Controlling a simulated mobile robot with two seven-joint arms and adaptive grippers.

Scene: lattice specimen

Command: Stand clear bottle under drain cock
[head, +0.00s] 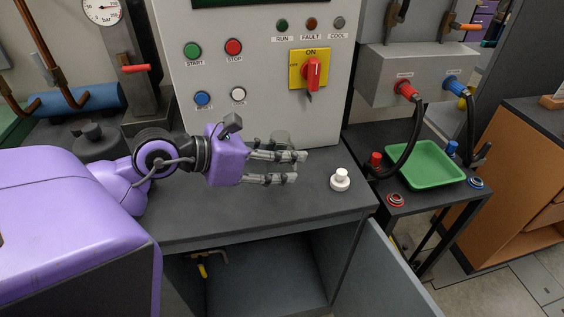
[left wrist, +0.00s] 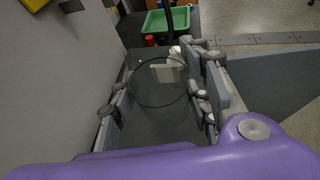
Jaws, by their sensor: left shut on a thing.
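The clear bottle (left wrist: 160,90) shows as a thin dark round outline between the fingers in the left wrist view. Its see-through top (head: 280,138) shows just behind the fingers in the head view. My left gripper (head: 281,167) is shut on it, above the dark worktop in front of the control panel. The drain cock (head: 203,270), with a yellow handle on a short pipe, is inside the open cabinet below the worktop. My right gripper is not in view.
A small white capped item (head: 340,180) stands on the worktop (head: 330,212) to the right of my gripper. The open cabinet door (head: 393,270) swings out at the lower right. A green tray (head: 425,163) and hoses are on the right-hand stand. The cabinet floor looks mostly clear.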

